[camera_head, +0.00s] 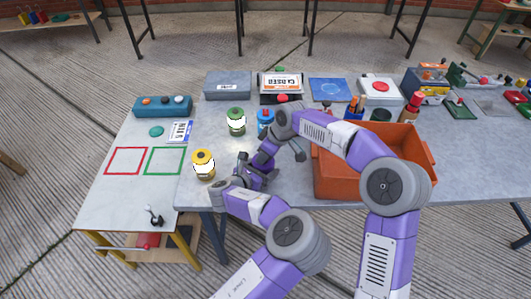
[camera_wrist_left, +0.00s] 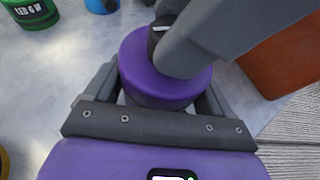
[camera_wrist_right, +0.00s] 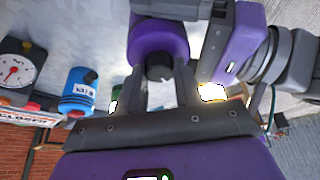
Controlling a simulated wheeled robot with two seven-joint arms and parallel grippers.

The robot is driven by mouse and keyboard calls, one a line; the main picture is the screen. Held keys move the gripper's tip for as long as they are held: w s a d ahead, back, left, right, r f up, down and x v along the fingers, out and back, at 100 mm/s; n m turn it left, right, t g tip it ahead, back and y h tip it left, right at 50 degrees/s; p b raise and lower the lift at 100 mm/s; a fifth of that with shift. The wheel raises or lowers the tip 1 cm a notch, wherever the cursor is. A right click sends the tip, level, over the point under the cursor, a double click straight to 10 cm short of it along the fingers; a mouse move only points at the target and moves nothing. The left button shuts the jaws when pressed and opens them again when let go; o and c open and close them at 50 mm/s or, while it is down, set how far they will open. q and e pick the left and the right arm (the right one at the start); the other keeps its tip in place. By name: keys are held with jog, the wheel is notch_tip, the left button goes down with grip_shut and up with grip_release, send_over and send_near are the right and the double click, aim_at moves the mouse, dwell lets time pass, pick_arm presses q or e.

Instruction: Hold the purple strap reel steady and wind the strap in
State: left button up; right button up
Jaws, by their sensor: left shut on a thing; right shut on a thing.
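The purple strap reel (camera_wrist_left: 140,75) is a short, thick purple cylinder. In the left wrist view it sits between the fingers of my left gripper (camera_head: 250,176), which is shut on its body. In the right wrist view the reel (camera_wrist_right: 160,38) carries a black knob (camera_wrist_right: 158,68) between the fingers of my right gripper (camera_head: 262,158), which is shut on it. The two grippers meet closely over the grey table (camera_head: 215,185). In the head view they cover the reel, and I cannot make out the strap in any view.
An orange crate (camera_head: 345,188) stands just right of the grippers. A yellow can (camera_head: 203,165), a green can (camera_head: 236,121) and a blue can (camera_head: 265,119) stand near them. A lower side table with a red outline (camera_head: 108,161) and a green outline (camera_head: 149,161) is at left.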

jog(key=m+t+h, duration=0.1)
jog(key=m, duration=0.3)
jog(key=shift+s+a, duration=0.15)
jog(key=shift+m+t+h, duration=0.5)
jog(key=shift+m, duration=1.2)
jog(key=o, duration=1)
jog(key=shift+o, duration=0.2)
jog(key=v, duration=1.2)
jog(key=shift+a, duration=0.15)
